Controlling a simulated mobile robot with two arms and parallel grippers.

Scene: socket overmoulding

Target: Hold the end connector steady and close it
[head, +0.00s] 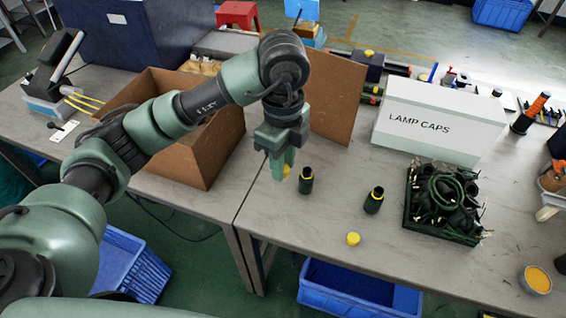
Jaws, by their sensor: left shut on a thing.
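My left gripper (280,172) points down over the table, shut on a small yellow piece (287,171), probably a cap, mostly hidden by the fingers. Just right of it a dark green connector (306,181) with a yellow ring stands upright on the table. The held piece appears beside this connector; I cannot tell whether they touch. A second dark connector (374,201) with a yellow ring stands further right. A loose yellow cap (353,239) lies in front of the two connectors. My right gripper is out of view.
A dark tray (438,233) of green cables and black sockets is at right, with a white box marked LAMP CAPS (438,122) behind it. A brown open box (180,160) stands left of my gripper. A round yellow-filled container (535,280) is at front right.

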